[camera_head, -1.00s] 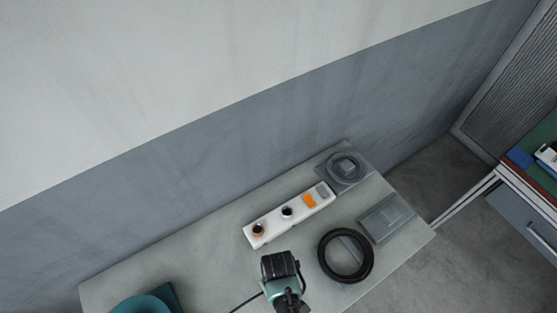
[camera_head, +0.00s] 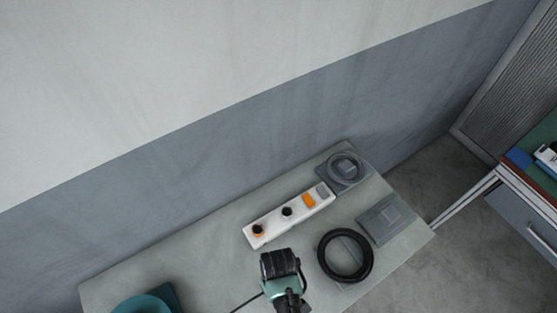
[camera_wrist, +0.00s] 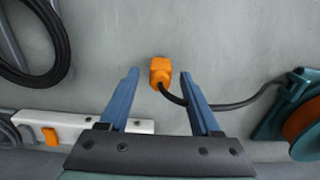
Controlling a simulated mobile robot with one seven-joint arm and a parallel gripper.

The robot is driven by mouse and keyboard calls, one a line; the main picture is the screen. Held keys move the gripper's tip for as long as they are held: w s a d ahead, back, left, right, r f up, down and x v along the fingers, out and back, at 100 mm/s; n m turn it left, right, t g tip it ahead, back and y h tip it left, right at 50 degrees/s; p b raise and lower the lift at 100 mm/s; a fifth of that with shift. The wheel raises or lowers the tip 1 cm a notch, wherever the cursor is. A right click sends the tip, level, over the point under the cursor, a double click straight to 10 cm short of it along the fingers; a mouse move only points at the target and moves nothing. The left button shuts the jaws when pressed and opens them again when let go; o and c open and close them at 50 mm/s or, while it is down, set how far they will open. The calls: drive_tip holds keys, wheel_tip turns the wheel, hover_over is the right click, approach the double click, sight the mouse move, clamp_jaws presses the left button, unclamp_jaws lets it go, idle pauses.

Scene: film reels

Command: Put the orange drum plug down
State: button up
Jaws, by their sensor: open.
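The orange drum plug (camera_wrist: 160,72) shows in the wrist view, between the tips of my two blue fingers. My gripper (camera_wrist: 158,76) is open, with a gap on each side of the plug. The plug appears to lie on the grey tabletop (camera_wrist: 225,45). Its black cable (camera_wrist: 235,103) curves under the right finger and runs right to a teal reel with an orange drum (camera_wrist: 302,120). In the head view my gripper (camera_head: 283,285) is low over the table, and the plug is hidden behind it.
A white power strip (camera_head: 275,222) with an orange switch lies beyond my gripper. A black coil (camera_head: 345,256) lies to its right, near grey plates (camera_head: 385,218). A teal reel part (camera_head: 150,303) is at the lower left. The tabletop between reel and strip is clear.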

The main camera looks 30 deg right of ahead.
wheel_tip(320, 180, up, 10)
idle(0.3)
drive_tip(key=shift+f, duration=0.15)
drive_tip(key=w+r+t+h, duration=0.2)
drive_tip(key=w+r+t, duration=0.6)
drive_tip(key=w+r, duration=1.05)
drive_tip(key=w+a+r+t, duration=0.1)
drive_tip(key=w+r+t, duration=0.2)
drive_tip(key=r, duration=0.4)
drive_tip(key=w+a+r+t, duration=0.1)
drive_tip(key=w+r+t, duration=0.15)
drive_tip(key=r, duration=0.55)
drive_tip(key=s+a+r+t, duration=0.2)
drive_tip(key=r+t, duration=0.1)
drive_tip(key=r, duration=0.7)
drive_tip(key=s+a+r+t+y, duration=0.15)
drive_tip(key=r+t, duration=0.25)
drive_tip(key=r, duration=0.6)
drive_tip(key=s+a+r+t, duration=0.2)
drive_tip(key=r+t, duration=0.1)
drive_tip(key=r, duration=0.8)
drive_tip(key=s+a+r+t, duration=0.2)
drive_tip(key=s+r+t, duration=0.2)
drive_tip(key=s+r, duration=0.3)
drive_tip(key=shift+s+r, duration=0.3)
drive_tip(key=shift+r, duration=0.3)
drive_tip(key=shift+y, duration=0.25)
